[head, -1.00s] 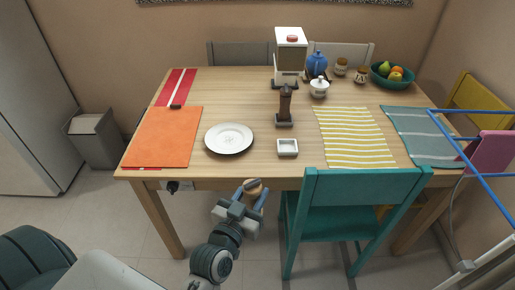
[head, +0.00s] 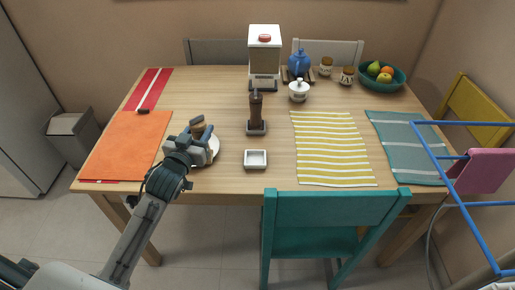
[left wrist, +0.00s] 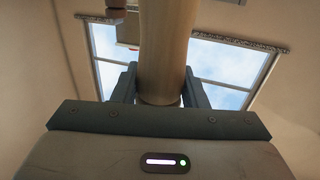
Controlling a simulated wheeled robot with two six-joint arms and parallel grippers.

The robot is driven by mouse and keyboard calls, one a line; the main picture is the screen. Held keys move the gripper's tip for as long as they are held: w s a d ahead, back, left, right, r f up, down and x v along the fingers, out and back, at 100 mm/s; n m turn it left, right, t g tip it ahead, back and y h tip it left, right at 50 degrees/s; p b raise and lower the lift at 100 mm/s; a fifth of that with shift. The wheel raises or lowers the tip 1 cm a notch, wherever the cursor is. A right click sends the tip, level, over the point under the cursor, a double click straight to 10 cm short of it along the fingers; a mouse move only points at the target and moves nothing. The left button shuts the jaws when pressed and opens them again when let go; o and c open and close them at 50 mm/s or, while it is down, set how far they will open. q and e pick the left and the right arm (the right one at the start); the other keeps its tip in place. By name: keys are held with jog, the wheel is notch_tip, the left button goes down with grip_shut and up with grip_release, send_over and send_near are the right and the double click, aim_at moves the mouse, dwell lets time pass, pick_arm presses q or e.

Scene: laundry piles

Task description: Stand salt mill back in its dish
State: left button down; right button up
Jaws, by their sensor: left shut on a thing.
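The salt mill (head: 198,124) is light wood; only its top part shows in the head view, and the gripper hides the rest. My left gripper (head: 194,132) is shut on it, over the plate at the table's left. In the left wrist view the mill is a pale wooden cylinder (left wrist: 163,45) between the two fingers of the left gripper (left wrist: 160,88). A small white square dish (head: 255,152) sits empty near the table's front edge, right of the gripper. My right gripper is not in view.
A dark pepper mill (head: 256,110) stands upright in a dark dish (head: 257,132) behind the white dish. A white plate (head: 213,150) is partly hidden by my gripper. An orange placemat (head: 125,145) lies left, a yellow striped one (head: 335,150) right. A teal chair (head: 335,208) stands in front.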

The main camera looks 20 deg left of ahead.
pick_arm(q)
jog(key=shift+w+d+r, duration=0.1)
jog(key=shift+w+d, duration=0.15)
jog(key=shift+d, duration=0.2)
jog(key=shift+w+d+r, duration=0.1)
jog(key=shift+w+d, duration=0.15)
jog(key=shift+d, duration=0.2)
jog(key=w+d+f+p, duration=0.1)
jog(key=w+d+f, duration=0.1)
jog(key=d, duration=0.4)
jog(key=w+d+f+p, duration=0.2)
jog(key=w+d+f, duration=0.1)
jog(key=w+d, duration=0.2)
jog(key=shift+d, duration=0.55)
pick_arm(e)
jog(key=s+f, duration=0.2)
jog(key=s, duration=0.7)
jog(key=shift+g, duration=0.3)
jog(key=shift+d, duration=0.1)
pick_arm(q)
jog(key=c, duration=0.9)
grip_release()
jog(key=shift+f, duration=0.1)
jog(key=shift+o, duration=0.2)
